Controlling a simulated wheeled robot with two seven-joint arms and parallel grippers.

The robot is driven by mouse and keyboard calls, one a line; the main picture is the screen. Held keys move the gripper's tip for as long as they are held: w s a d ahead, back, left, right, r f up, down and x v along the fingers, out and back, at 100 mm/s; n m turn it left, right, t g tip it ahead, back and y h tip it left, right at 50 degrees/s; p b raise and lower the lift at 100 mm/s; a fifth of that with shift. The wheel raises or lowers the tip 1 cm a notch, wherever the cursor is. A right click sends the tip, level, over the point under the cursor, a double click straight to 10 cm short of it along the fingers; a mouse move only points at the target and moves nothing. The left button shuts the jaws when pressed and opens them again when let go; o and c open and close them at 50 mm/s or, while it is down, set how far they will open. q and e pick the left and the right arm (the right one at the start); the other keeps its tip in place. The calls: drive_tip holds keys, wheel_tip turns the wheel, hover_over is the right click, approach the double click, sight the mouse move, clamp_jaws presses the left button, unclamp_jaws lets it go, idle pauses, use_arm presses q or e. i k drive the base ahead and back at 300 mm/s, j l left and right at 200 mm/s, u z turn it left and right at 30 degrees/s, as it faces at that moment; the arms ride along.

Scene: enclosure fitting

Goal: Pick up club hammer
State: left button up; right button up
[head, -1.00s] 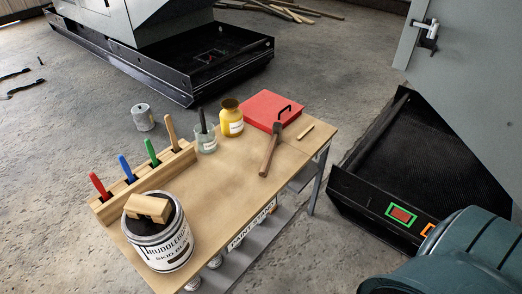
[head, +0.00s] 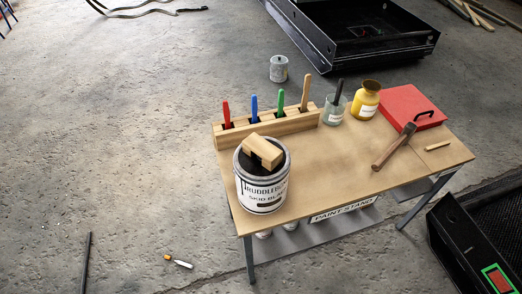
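The club hammer (head: 394,147) lies on the right part of the wooden paint stand table (head: 320,172). Its brown wooden handle points toward the front left, and its dark head (head: 408,128) is at the far end, close to the front of a red box (head: 398,104) with a black handle. I cannot tell whether the hammer head touches the box. Neither of my grippers is in the head view.
A paint can (head: 262,187) with a wooden block on top stands at the table's left. A rack (head: 266,129) of coloured handles, a glass jar (head: 334,110) and a yellow pot (head: 366,102) line the back. A small wooden stick (head: 437,146) lies right of the hammer. A black tray is at lower right.

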sight(409, 129)
drive_tip(key=l+u, duration=0.1)
drive_tip(key=l, duration=0.4)
drive_tip(key=k+l+u, duration=0.1)
drive_tip(key=l, duration=0.85)
drive_tip(key=k+l+u, duration=0.15)
drive_tip(key=l, duration=0.3)
drive_tip(key=l+u, duration=0.1)
drive_tip(key=l, duration=0.4)
drive_tip(key=k+l+u, duration=0.1)
drive_tip(key=l, duration=0.35)
drive_tip(key=k, duration=0.05)
